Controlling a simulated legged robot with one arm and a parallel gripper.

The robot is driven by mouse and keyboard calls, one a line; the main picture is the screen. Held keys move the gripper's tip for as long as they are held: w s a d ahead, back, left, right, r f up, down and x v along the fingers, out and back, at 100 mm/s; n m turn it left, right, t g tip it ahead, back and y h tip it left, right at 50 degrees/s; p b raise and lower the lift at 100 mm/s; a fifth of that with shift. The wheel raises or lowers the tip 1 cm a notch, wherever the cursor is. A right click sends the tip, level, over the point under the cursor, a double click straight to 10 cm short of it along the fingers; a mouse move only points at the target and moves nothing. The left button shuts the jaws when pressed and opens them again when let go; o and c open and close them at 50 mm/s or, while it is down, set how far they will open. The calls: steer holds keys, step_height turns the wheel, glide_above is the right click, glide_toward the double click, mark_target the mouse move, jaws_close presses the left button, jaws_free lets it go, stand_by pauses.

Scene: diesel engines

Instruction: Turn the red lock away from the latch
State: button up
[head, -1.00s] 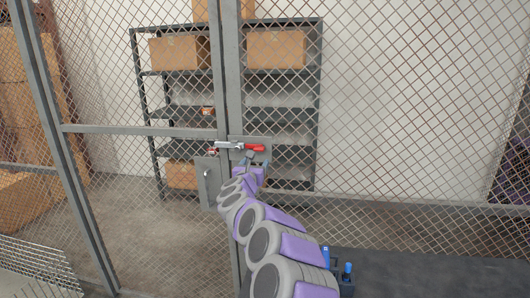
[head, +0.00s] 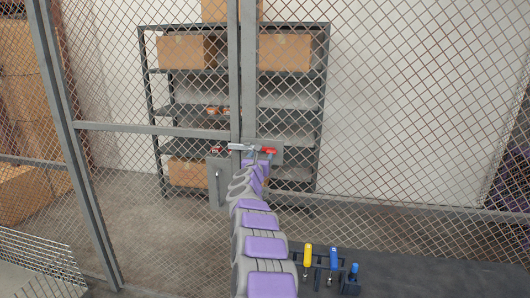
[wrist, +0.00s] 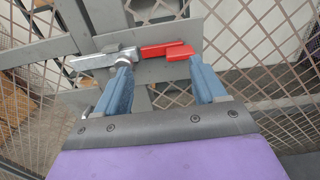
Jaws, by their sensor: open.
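The red lock (wrist: 168,51) sits at the right end of the grey metal latch (wrist: 108,58), on a plate on the mesh gate. In the head view the red lock (head: 269,150) shows just right of the gate post, with the latch (head: 242,147) on its left. My gripper (wrist: 163,82) is open, its two blue fingers pointing up at the latch. The left finger overlaps the latch near where the red part begins; the right finger is just below the red lock's right end. Nothing is clasped. In the head view my gripper (head: 259,156) is small and partly hidden.
A mesh fence and gate post (head: 248,70) stand in front. Behind them is a shelf rack (head: 324,90) with cardboard boxes (head: 285,52). A grey handle plate (head: 217,184) is below the latch. Yellow and blue tools (head: 308,256) stand at lower right.

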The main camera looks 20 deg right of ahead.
mark_target(269, 149)
steer(key=d+p, duration=0.1)
steer(key=d, duration=0.1)
steer(key=w+d+p, duration=0.1)
steer(key=d, duration=0.2)
steer(key=w+d+p, duration=0.1)
steer(key=d, duration=0.1)
steer(key=shift+w+d+f, duration=0.25)
steer(key=shift+d+f, duration=0.05)
steer(key=shift+d, duration=0.1)
steer(key=a, duration=0.2)
steer(key=w+a, duration=0.1)
steer(key=shift+a+r+p, duration=0.15)
steer(key=shift+a+p, duration=0.2)
steer(key=shift+d+f, duration=0.25)
steer(key=shift+d, duration=0.9)
steer(key=shift+c, duration=0.7)
steer(key=shift+d, duration=0.25)
steer(key=shift+c, duration=1.6)
steer(key=shift+w+a, duration=0.1)
steer(key=shift+a, duration=0.65)
steer(key=c, duration=0.4)
steer(key=shift+c, duration=0.9)
steer(key=shift+d+r, duration=0.15)
steer(key=shift+d, duration=0.05)
